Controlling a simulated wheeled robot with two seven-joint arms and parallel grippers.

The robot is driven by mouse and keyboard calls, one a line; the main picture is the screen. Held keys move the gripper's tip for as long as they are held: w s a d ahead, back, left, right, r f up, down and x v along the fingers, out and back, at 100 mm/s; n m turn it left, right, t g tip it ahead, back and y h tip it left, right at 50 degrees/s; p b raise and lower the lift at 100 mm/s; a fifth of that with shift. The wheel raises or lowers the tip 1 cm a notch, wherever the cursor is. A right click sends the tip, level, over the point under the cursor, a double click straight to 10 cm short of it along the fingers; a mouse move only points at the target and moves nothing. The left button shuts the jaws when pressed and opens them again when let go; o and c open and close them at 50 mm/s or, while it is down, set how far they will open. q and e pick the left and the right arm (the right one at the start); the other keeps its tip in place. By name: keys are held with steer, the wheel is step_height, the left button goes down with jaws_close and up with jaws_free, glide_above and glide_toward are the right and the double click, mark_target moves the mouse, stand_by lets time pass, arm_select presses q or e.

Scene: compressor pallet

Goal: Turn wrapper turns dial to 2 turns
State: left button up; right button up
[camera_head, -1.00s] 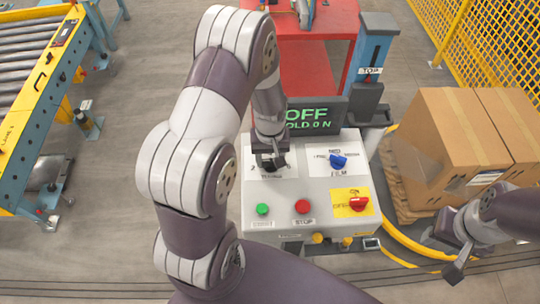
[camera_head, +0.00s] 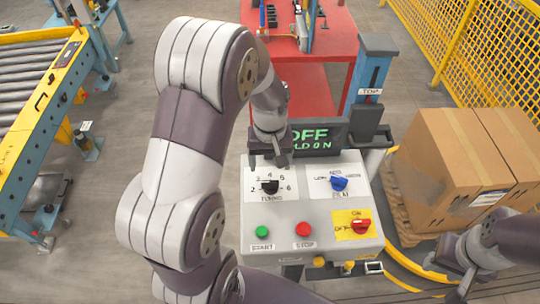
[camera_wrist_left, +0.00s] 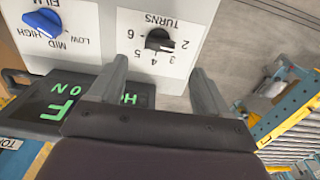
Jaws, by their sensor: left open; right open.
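The black turns dial (camera_head: 269,187) sits on a white label on the control box, with numbers 2 to 6 around it. It also shows in the left wrist view (camera_wrist_left: 158,40), upside down, where its grip bar appears to point toward the 2. My left gripper (camera_head: 277,157) is open and empty, just behind the dial and apart from it. In the left wrist view its two fingers (camera_wrist_left: 160,78) stand on the near side of the dial with nothing between them. My right gripper (camera_head: 462,284) is open and empty, right of the box.
The panel also has a blue film knob (camera_head: 339,183), a green start button (camera_head: 262,231), a red stop button (camera_head: 303,229) and a red switch (camera_head: 361,226). A dark display (camera_head: 325,137) stands behind. Cartons (camera_head: 450,165) are right; a roller conveyor (camera_head: 45,110) is left.

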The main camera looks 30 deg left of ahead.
arm_select(q)
step_height(320, 180, up, 4)
steer(key=shift+r, duration=0.2)
stand_by(0.3)
steer(key=s+d+f+m+t+b, duration=0.1)
steer(key=s+d+f+m+b, duration=0.2)
steer(key=s+d+f+m, duration=0.2)
steer(key=s+m, duration=0.1)
steer(key=s, duration=0.2)
steer(key=shift+s+d+m+b, duration=0.3)
steer(key=shift+d+b, duration=0.05)
